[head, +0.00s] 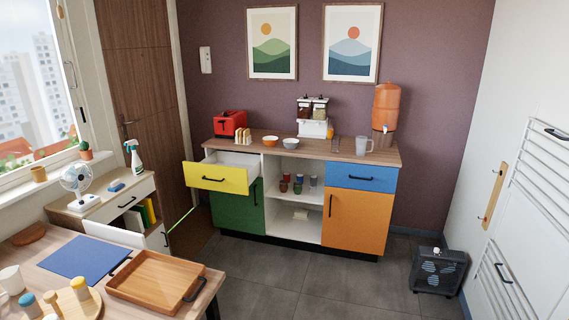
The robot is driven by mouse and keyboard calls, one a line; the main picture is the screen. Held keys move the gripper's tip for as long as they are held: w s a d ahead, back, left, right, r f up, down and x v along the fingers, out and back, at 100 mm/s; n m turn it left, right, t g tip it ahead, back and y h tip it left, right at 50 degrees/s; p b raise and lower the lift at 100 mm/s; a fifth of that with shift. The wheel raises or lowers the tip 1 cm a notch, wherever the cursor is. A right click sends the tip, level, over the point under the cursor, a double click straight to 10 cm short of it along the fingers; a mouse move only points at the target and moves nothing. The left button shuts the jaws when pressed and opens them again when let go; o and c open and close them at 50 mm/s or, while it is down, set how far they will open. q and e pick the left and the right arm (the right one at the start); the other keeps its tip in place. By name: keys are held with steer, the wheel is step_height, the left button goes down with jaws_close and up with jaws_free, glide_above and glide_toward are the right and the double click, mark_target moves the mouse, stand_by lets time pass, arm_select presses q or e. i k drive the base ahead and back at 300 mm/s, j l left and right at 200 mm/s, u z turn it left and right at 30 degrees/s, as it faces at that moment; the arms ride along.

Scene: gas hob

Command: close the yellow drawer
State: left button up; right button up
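The yellow drawer (217,178) is at the upper left of the sideboard across the room. It is pulled out, and its pale inside shows behind the yellow front. The front has a dark bar handle. The drawer sits above the green cupboard door (233,207). Neither of my grippers shows in the head view.
A wooden table (60,255) with a tray (155,278) stands at the near left. A small cabinet (105,197) with a fan stands by the window. The grey floor before the sideboard (300,266) is clear. A black heater (438,271) stands at right.

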mark_target(223, 172)
steer(key=i+l, duration=0.25)
steer(key=i, duration=0.2)
steer(key=i+l+u, duration=0.1)
steer(key=i, duration=0.4)
steer(key=i+l, duration=0.4)
steer(key=i+l+u, duration=0.1)
steer(key=i+l, duration=0.15)
steer(key=i, duration=0.25)
steer(key=i+l+u, duration=0.15)
steer(key=i, duration=1.35)
